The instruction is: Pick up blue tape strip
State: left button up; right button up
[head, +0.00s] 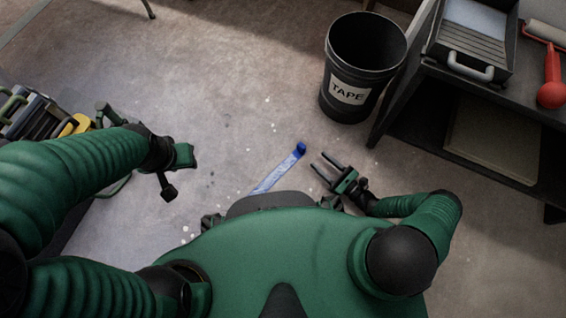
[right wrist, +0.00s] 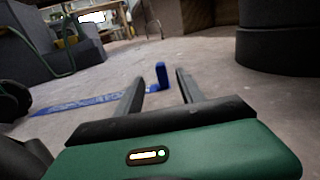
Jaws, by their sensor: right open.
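The blue tape strip (head: 279,172) lies on the concrete floor in front of my body, with a darker curled end at its far right. In the right wrist view the strip (right wrist: 92,103) runs along the floor to the left, and its curled end stands up just beyond and between my finger tips. My right gripper (head: 328,168) is open and empty, just right of the curled end, with a small gap. In the right wrist view its two fingers (right wrist: 160,82) point toward the curl. My left gripper (head: 172,172) is left of the strip; its jaws are not clear.
A black bin (head: 361,70) labelled TAPE stands behind and right of the strip. A dark shelf (head: 419,105) with a tray (head: 474,60) and a red tool (head: 552,82) is at the right. Tool cases (head: 36,118) are at the left. The middle floor is clear.

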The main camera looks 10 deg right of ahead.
jog(key=b+x, duration=0.4)
jog(key=x, duration=0.6)
jog(key=shift+f, duration=0.15)
jog(key=shift+w+a, duration=0.1)
jog(key=shift+w, duration=0.05)
grip_shut()
